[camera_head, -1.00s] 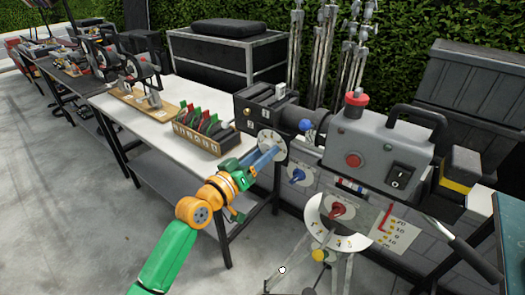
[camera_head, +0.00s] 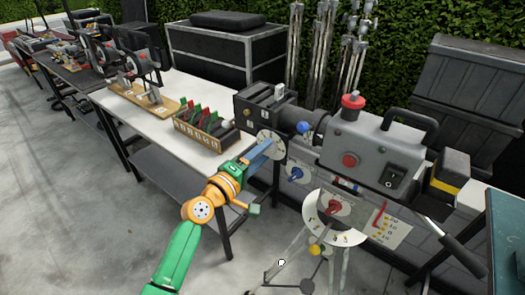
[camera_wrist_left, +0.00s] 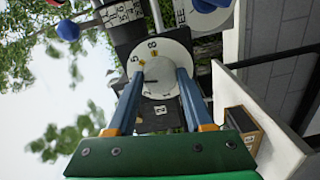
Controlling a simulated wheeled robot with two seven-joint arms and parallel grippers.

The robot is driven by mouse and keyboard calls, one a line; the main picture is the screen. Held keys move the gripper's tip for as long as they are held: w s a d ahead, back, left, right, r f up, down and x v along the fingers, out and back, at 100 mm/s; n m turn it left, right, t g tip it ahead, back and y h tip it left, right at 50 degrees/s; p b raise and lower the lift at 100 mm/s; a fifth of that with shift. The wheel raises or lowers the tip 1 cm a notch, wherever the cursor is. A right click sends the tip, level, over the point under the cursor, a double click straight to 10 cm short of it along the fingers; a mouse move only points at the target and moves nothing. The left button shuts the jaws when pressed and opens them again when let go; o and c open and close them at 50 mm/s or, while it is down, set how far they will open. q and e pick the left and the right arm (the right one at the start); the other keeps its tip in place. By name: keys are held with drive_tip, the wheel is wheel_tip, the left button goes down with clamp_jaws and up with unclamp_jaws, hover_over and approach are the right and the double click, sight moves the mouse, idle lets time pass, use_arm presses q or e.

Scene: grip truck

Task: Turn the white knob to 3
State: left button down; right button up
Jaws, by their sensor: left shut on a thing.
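The white knob (camera_wrist_left: 159,74) is a round pale piece at the middle of a white dial disc with numbers, among them 5 and 8, and orange marks. The disc (camera_wrist_left: 178,55) is on the front of a black box-shaped camera part. It also shows as a white dial (camera_head: 271,136) in the head view, partly hidden by my fingers. My left gripper (camera_wrist_left: 160,77) has its two blue fingers on either side of the knob and is shut on it. It also shows in the head view (camera_head: 266,149). I cannot read the knob's setting. My right gripper is not in view.
A grey control box (camera_head: 375,145) with red buttons and a black switch stands right of the dial. Below it is a white round dial with a red knob (camera_head: 334,208). A wooden rack (camera_head: 204,133) sits on the white table (camera_head: 167,122) at left.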

use_arm(q)
drive_tip(key=shift+r+n, duration=0.1)
drive_tip(key=shift+n, duration=0.9)
drive_tip(key=shift+c, duration=1.4)
unclamp_jaws()
drive_tip(key=v, duration=0.7)
